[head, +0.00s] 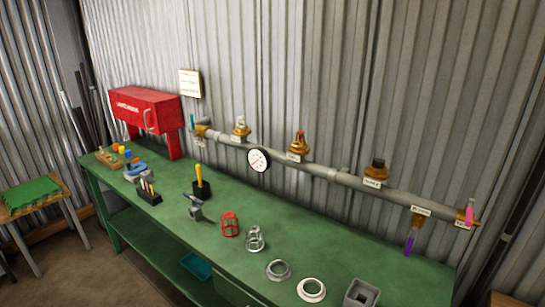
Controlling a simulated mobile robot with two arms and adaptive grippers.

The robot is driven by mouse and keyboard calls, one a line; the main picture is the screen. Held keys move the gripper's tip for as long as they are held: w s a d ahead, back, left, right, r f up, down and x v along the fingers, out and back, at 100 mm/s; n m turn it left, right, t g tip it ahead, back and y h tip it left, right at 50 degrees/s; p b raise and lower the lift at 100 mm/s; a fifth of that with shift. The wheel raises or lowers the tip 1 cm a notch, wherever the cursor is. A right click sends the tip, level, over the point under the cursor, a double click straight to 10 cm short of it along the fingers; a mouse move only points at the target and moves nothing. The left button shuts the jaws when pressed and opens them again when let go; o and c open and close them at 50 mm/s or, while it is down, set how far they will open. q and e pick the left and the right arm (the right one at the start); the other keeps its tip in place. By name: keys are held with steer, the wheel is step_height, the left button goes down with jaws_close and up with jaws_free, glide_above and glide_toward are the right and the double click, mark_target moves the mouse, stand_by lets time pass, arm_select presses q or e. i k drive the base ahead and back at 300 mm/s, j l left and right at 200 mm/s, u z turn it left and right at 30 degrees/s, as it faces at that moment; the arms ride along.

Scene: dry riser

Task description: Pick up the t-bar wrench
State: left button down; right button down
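I cannot clearly make out a t-bar wrench at this distance. A yellow upright handle (198,174) stands in a black holder (202,191) on the green workbench (270,236); whether it belongs to the wrench I cannot tell. A small grey metal piece (195,211), possibly a vise, sits in front of that holder. A black caddy (150,196) with several slim tools stands to the left. Neither of my grippers shows in the head view.
A pipe (325,173) with brass fittings and a gauge (258,160) runs along the wall behind the bench. A red cabinet (146,109) stands at the back left. A red cage (230,224), grey cage (255,238) and rings (311,289) occupy the bench's front right.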

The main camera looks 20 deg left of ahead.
mark_target(195, 210)
steer(key=u, duration=1.25)
